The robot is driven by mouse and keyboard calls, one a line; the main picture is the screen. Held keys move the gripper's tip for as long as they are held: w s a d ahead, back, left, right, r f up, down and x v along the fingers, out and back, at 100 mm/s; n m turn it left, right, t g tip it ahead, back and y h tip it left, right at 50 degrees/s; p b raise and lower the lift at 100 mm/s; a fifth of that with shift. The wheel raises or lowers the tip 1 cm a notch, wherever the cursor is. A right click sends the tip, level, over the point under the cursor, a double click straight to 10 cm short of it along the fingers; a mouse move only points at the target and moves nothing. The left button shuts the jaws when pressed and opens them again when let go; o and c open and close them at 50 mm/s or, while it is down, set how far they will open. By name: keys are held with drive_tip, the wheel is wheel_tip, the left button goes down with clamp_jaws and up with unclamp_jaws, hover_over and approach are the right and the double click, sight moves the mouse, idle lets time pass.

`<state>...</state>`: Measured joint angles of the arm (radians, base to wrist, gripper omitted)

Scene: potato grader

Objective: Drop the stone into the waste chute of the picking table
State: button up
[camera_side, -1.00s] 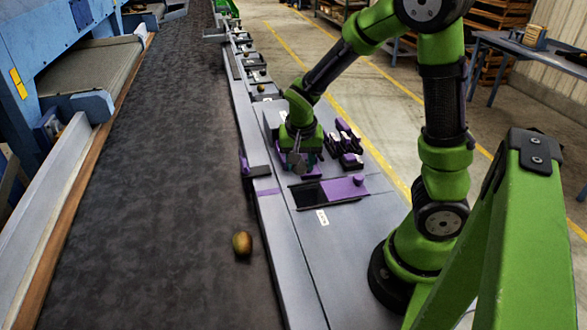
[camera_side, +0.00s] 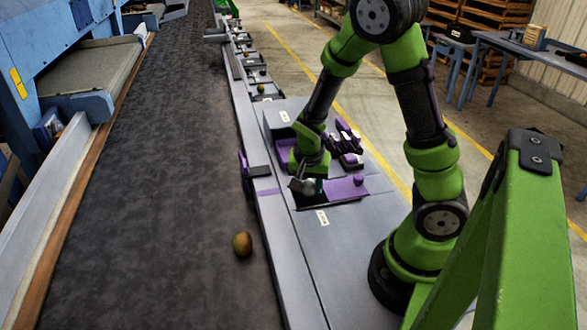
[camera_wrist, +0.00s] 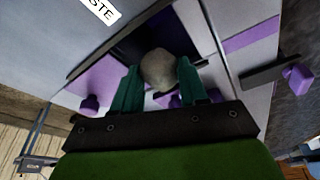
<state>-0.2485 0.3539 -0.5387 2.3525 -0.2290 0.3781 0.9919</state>
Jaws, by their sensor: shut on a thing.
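My gripper (camera_side: 306,184) points down just above the picking table, over the far left part of the waste chute (camera_side: 312,201). In the wrist view my gripper (camera_wrist: 159,80) has its teal fingers shut on a pale grey, rounded stone (camera_wrist: 158,68). The stone lies in front of the dark chute opening (camera_wrist: 147,41) there. In the side view the stone is small and partly merges with the gripper. The chute is a dark rectangular opening with a purple sliding cover (camera_side: 344,188) drawn to its right side.
A "WASTE" label (camera_wrist: 97,8) lies beside the opening. A brown, potato-like lump (camera_side: 242,244) rests on the dark belt (camera_side: 160,200). Purple and black items (camera_side: 347,146) stand behind the chute. The near table surface (camera_side: 355,235) is clear.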

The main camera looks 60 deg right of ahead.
idle(0.4)
drive_tip(key=o, duration=1.5)
drive_tip(key=shift+r, duration=3.5)
